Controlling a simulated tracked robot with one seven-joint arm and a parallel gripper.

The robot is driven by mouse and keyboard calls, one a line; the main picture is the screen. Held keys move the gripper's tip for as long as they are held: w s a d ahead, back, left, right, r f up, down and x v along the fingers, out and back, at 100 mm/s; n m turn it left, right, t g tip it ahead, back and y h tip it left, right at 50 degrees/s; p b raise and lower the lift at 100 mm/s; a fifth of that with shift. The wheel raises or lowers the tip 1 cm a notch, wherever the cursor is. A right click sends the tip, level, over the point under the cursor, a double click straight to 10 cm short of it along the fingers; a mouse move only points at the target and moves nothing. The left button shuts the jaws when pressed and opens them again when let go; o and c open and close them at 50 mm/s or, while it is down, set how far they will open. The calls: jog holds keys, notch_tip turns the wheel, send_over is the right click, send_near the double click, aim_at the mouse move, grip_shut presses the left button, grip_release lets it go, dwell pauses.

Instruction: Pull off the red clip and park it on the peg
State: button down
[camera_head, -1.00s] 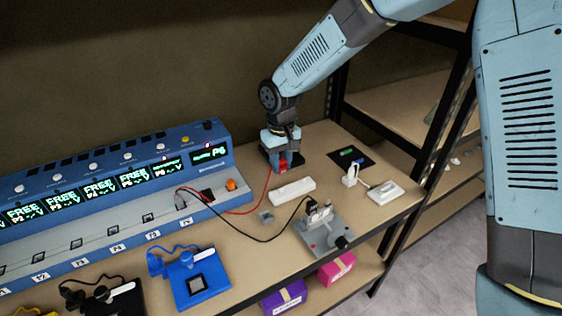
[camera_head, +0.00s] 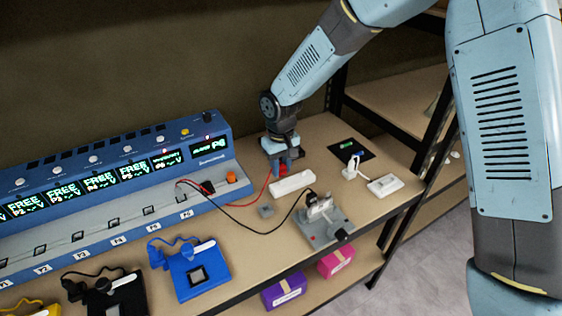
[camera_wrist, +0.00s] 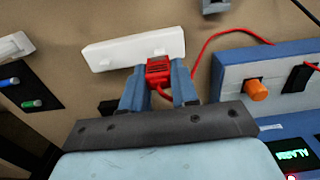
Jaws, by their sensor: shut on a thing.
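My gripper (camera_head: 282,169) is shut on the red clip (camera_wrist: 158,70), which sits between its two blue fingers in the wrist view. The clip also shows as a red patch in the head view (camera_head: 282,170). A red lead (camera_head: 262,196) runs from it to the blue bench unit. The clip is close to the long side of a white block (camera_wrist: 120,52); I cannot tell whether they touch. A black lead (camera_head: 270,231) runs to a grey fixture (camera_head: 326,224). I cannot clearly make out the peg.
The blue bench unit (camera_head: 110,215) with lit displays and an orange knob (camera_head: 231,178) stands on the left. A small grey block (camera_head: 266,211), a white device (camera_head: 383,185) and a black mat (camera_head: 347,148) lie around the gripper. A blue module (camera_head: 196,271) sits at the front.

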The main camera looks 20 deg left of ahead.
aim_at(281, 175)
jog(key=shift+f, duration=0.85)
jog(key=shift+f, duration=1.05)
dwell(2.0)
jog(key=c, duration=0.8)
grip_release()
